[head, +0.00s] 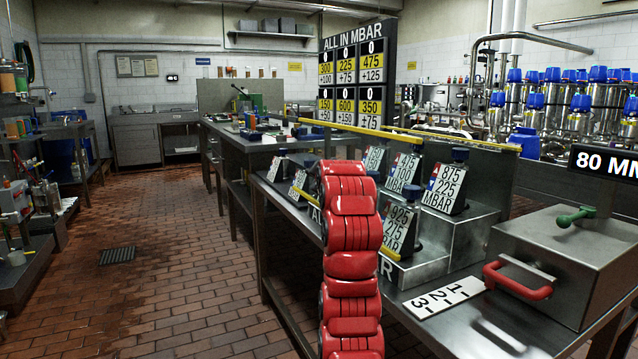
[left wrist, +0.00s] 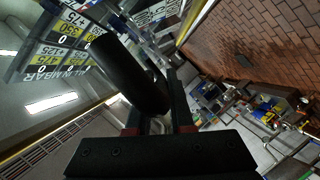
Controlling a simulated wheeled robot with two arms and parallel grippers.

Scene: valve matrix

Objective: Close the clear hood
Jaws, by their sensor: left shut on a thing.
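The clear hood shows in the head view mostly by its yellow edge strips (head: 452,139), which run above the numbered plates on the bench. In the left wrist view a see-through pane (left wrist: 40,90) fills the left side, with the number board visible through it. My left gripper (left wrist: 158,118) is shut on a thick black bar-like handle (left wrist: 125,70). In the head view my red left arm rises in front of the bench and hides the gripper and the handle. My right gripper is in neither view.
Several plates, such as the 875/225 plate (head: 447,189), stand on metal steps under the yellow strips. A steel box (head: 570,255) with a red handle (head: 517,281) and green lever stands right, beside a 1-2-3 card (head: 445,298).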

